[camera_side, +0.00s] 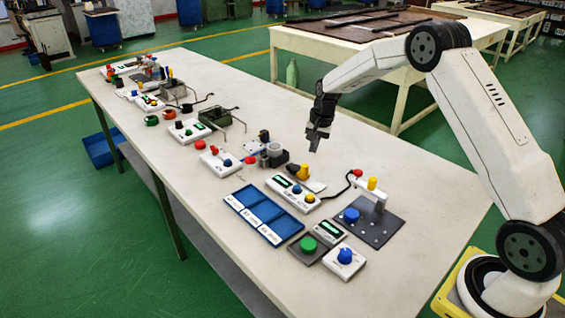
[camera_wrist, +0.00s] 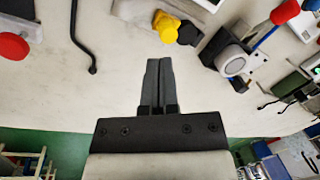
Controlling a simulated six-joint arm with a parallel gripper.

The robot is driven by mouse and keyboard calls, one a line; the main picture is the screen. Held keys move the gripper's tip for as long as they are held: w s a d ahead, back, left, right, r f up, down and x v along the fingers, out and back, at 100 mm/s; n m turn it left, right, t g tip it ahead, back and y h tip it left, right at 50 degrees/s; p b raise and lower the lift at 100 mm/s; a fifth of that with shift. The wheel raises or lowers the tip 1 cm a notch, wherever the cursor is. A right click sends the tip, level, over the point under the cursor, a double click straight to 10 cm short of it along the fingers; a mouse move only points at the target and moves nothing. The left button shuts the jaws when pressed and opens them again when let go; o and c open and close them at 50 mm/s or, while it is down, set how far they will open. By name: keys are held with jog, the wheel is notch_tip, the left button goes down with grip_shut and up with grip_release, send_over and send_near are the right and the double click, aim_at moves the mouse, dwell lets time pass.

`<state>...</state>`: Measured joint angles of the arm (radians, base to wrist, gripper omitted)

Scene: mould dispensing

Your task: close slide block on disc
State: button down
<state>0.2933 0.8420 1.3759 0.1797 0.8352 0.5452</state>
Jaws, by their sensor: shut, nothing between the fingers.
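My gripper (camera_side: 316,148) hangs above the table with its fingers pointing down. In the wrist view my gripper (camera_wrist: 159,62) is shut and empty. A round grey disc fixture on a dark base (camera_side: 274,151) stands on the table, left of my gripper in the side view. It also shows in the wrist view as a pale disc (camera_wrist: 231,60), to the right of my fingertips and apart from them. A yellow knob (camera_side: 303,172) on a dark part lies below my gripper. It also shows in the wrist view (camera_wrist: 166,27). I cannot tell which part is the slide block.
A blue tray (camera_side: 234,204), a dark plate with a blue button (camera_side: 373,232) and a white post stand nearer the front. A box with a red button (camera_side: 199,145) and several other devices line the table. Bare tabletop (camera_side: 340,160) lies right of my gripper.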

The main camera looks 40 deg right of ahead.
jog(key=s+d+r+m+t, duration=0.1)
jog(key=s+m, duration=0.3)
jog(key=m, duration=0.7)
jog(key=s+d+m+t, duration=0.1)
jog(key=s+m, duration=0.3)
jog(key=m, duration=0.7)
jog(key=shift+r+t, duration=0.35)
jog(key=shift+t, duration=0.05)
jog(key=shift+f, duration=0.1)
send_near(309, 176)
jog(key=f, duration=0.1)
jog(key=s+f, duration=0.1)
jog(key=f, duration=0.1)
jog(key=s+f, duration=0.1)
jog(key=shift+s+f, duration=0.1)
jog(key=shift+f, duration=0.3)
jog(key=shift+w+a, duration=0.1)
jog(key=shift+w, duration=0.8)
jog(key=shift+w+a, duration=0.25)
jog(key=shift+w, duration=0.85)
